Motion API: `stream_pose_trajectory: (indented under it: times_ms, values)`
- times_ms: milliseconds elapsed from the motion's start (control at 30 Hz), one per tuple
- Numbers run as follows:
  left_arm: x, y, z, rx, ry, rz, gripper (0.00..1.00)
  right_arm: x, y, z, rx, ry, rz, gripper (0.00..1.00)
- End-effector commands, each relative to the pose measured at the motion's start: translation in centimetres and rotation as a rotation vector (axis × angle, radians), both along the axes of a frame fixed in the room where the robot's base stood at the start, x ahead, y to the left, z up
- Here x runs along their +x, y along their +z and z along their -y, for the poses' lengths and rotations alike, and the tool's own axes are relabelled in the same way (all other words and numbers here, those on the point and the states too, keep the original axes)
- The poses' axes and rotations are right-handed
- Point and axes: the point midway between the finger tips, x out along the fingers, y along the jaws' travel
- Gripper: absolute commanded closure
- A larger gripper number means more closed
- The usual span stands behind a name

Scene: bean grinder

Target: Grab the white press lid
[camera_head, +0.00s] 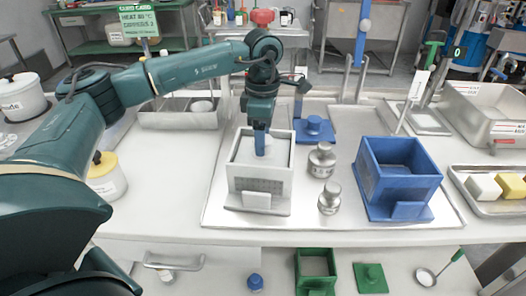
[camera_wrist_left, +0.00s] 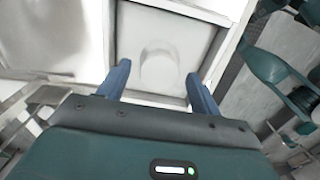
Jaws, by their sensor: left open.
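The white press lid (camera_wrist_left: 135,45) is a flat square plate with a pale rounded knob (camera_wrist_left: 158,66). It appears to lie inside the square white press box (camera_head: 262,181), which stands at the left of the pale tray. My left gripper (camera_head: 263,150) points down into that box, its blue fingers partly hidden by the box walls. In the left wrist view the open gripper (camera_wrist_left: 157,76) has one finger on each side of the knob. Whether a finger touches the knob cannot be told. In the head view the lid is mostly hidden. My right gripper is not in view.
Two metal weights (camera_head: 321,161) stand right of the white box. A blue box (camera_head: 397,178) is further right, with a blue lid (camera_head: 315,129) behind the weights. A metal bin (camera_head: 178,119) lies behind left. A green box (camera_head: 316,268) and green lid (camera_head: 370,278) sit below in front.

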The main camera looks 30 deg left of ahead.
Motion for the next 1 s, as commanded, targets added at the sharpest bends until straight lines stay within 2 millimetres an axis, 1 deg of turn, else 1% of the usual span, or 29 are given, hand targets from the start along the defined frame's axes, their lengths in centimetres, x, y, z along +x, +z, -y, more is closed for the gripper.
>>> stream_pose_trajectory:
  times_ms: [33, 100, 167, 433, 1000]
  values:
    - [0.0, -0.8, 0.0, 0.0, 0.0, -0.001, 0.36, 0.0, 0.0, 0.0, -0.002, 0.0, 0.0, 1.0]
    - [0.0, -1.6, 0.0, 0.001, 0.001, 0.0, 0.36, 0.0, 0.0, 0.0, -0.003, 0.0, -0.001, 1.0]
    - [0.0, -2.0, 0.0, 0.0, 0.0, 0.0, 0.36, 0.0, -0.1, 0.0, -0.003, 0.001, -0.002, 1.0]
    - [0.0, -2.3, 0.0, 0.0, 0.0, 0.001, 0.36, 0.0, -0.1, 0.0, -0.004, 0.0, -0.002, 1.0]
    - [0.0, -2.3, 0.0, 0.0, 0.0, 0.001, 0.82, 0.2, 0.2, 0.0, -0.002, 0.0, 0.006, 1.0]
